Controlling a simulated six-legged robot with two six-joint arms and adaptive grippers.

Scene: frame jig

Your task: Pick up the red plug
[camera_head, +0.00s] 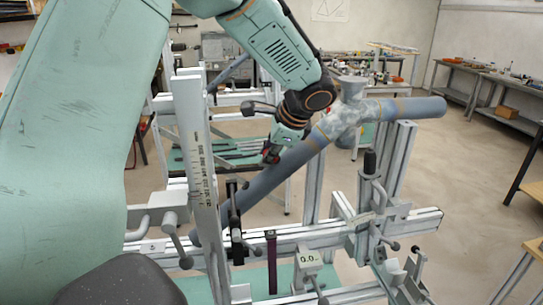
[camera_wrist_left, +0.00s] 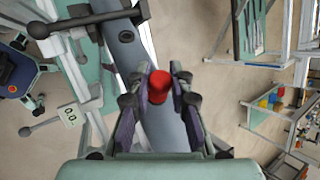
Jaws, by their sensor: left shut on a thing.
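The red plug (camera_wrist_left: 159,82) is a small red cylinder, seen from above between the fingers of my left gripper in the left wrist view. My left gripper (camera_head: 271,154) is shut on it, one finger on each side. The tube also runs under the plug in the left wrist view (camera_wrist_left: 166,130). I cannot tell whether the plug touches the tube. My right gripper is not in view.
The aluminium jig (camera_head: 345,229) with clamps and handles surrounds the tube. An upright ruled post (camera_head: 196,150) stands left of my gripper. A small 0.0 display (camera_head: 308,259) sits at the front. Workbenches (camera_head: 495,85) line the back right, with open floor before them.

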